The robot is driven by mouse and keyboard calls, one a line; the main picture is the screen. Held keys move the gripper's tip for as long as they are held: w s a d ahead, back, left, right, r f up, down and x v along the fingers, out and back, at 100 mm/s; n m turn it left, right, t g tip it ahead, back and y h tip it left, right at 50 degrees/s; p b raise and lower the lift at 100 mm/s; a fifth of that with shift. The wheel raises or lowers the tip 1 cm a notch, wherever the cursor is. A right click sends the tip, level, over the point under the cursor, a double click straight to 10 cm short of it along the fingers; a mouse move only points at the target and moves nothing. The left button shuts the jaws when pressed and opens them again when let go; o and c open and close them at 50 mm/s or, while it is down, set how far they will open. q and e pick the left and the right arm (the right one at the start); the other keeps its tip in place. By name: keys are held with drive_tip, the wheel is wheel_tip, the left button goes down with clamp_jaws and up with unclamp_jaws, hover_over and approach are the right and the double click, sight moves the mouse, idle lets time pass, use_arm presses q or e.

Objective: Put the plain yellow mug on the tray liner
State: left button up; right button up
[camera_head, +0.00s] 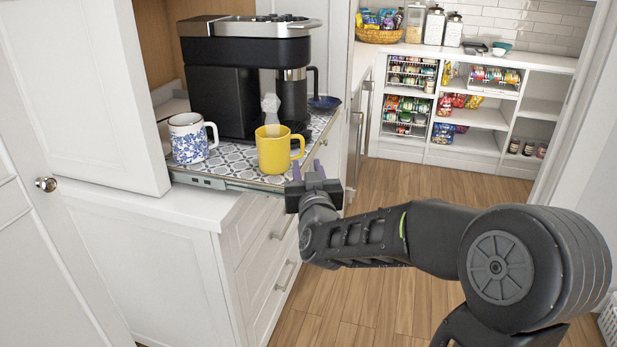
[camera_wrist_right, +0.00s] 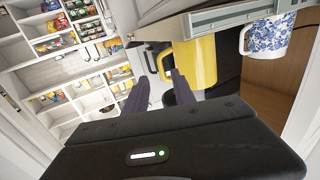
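The plain yellow mug (camera_head: 273,152) appears upright at the front edge of the patterned tray liner (camera_head: 232,160), its handle toward the right. It also shows in the right wrist view (camera_wrist_right: 198,63), where its handle lies close to my fingertips. My right gripper (camera_head: 306,170) is just in front of the mug's handle side. Its two fingers are apart, with a gap between them in the wrist view (camera_wrist_right: 160,92). I cannot tell whether a finger touches the mug. My left gripper is out of view.
A blue-patterned white mug (camera_head: 189,140) stands left of the yellow mug. A black coffee machine (camera_head: 245,85) stands behind, with a dark blue dish (camera_head: 324,102) at its right. A white cabinet door (camera_head: 85,95) bounds the left. Open floor (camera_head: 400,185) lies to the right.

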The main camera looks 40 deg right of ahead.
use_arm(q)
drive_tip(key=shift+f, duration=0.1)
use_arm(e)
drive_tip(key=v, duration=0.2)
drive_tip(key=shift+s+a, duration=0.1)
drive_tip(key=shift+s, duration=0.15)
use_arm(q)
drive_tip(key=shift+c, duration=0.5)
use_arm(e)
drive_tip(key=shift+f, duration=0.1)
idle(0.7)
